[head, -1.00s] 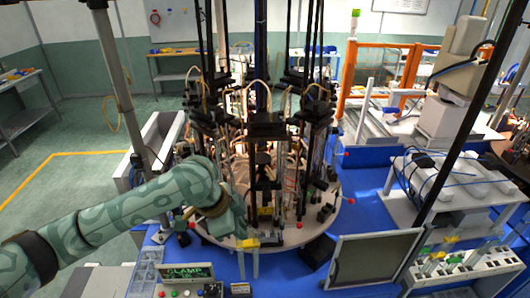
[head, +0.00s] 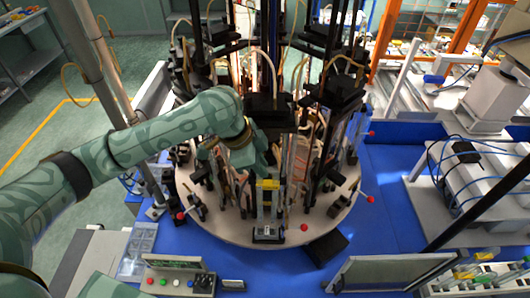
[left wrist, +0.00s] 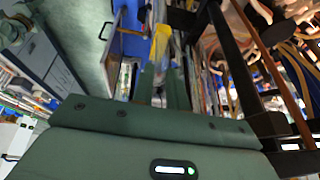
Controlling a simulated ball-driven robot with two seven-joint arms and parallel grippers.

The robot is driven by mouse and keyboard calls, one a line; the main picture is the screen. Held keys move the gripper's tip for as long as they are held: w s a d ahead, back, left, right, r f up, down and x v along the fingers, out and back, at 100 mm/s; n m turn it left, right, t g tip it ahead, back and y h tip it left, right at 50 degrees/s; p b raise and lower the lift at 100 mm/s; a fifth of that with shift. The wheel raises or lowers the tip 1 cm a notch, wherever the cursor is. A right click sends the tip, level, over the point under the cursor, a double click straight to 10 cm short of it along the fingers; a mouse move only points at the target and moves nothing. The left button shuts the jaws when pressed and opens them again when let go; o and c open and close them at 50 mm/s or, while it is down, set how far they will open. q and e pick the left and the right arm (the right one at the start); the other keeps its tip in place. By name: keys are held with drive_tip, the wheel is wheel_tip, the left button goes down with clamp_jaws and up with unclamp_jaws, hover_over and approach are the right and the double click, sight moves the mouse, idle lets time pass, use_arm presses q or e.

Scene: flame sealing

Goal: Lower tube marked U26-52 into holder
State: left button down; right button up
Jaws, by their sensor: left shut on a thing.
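My left gripper (head: 267,200) hangs over the front part of the round machine plate, its fingers pointing down. It is shut on a tube with a yellow part (head: 267,184); the yellow part also shows between the fingers in the left wrist view (left wrist: 160,46). The tube's glass is hard to make out, and no marking can be read. A small holder (head: 267,233) is at the plate's front edge, just below the fingertips in the head view. I cannot tell whether the tube touches it. My right gripper is not in view.
The round plate (head: 230,226) carries dark posts, hoses and several stations close behind and beside the gripper. Red-knobbed levers (head: 304,227) stick out at its rim. A monitor (head: 388,273) and a control box (head: 178,281) stand in front.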

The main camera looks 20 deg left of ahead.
use_arm(q)
drive_tip(key=shift+s, duration=0.45)
drive_tip(key=shift+f, duration=0.25)
drive_tip(key=shift+w+f, duration=0.2)
drive_tip(key=shift+f, duration=0.05)
drive_tip(key=shift+w+f, duration=0.2)
drive_tip(key=shift+f, duration=0.4)
drive_tip(key=shift+f+b, duration=0.25)
drive_tip(key=shift+b, duration=0.05)
drive_tip(key=shift+s+f+b, duration=0.2)
drive_tip(key=shift+f+b, duration=0.15)
drive_tip(key=shift+b, duration=0.2)
drive_tip(key=shift+f+b, duration=0.3)
drive_tip(key=shift+b, duration=0.15)
drive_tip(key=shift+w, duration=0.1)
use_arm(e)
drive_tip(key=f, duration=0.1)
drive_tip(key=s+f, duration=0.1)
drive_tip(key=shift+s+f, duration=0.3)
use_arm(q)
drive_tip(key=shift+r, duration=0.1)
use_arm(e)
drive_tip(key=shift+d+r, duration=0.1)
